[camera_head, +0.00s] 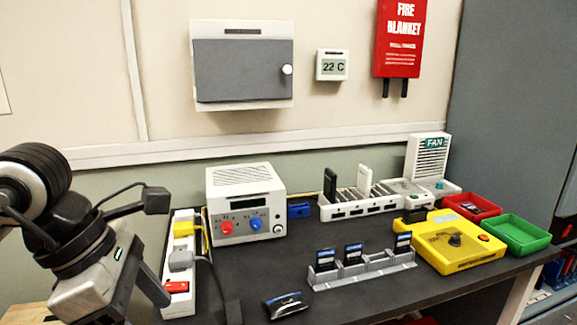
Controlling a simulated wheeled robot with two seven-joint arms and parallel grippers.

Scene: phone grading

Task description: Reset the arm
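My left arm comes in from the left, and its gripper (150,292) hangs at the lower left, beside the white power strip. Its fingertips are cut off or hard to make out, so its opening is unclear. My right gripper is not seen. A dark phone-like piece (284,305) lies near the table's front edge. Several similar pieces, one of them here (325,258), stand in a grey slotted rack (375,273). A black one (330,184) and a white one (364,181) stand upright in a white slotted dock (357,207).
A power strip (181,265) with plugs and cables lies beside my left gripper. A white box with knobs (245,201), a yellow device (460,257), a red tray (449,201), a green tray (541,241) and a fan unit (429,160) stand on the dark table (335,305).

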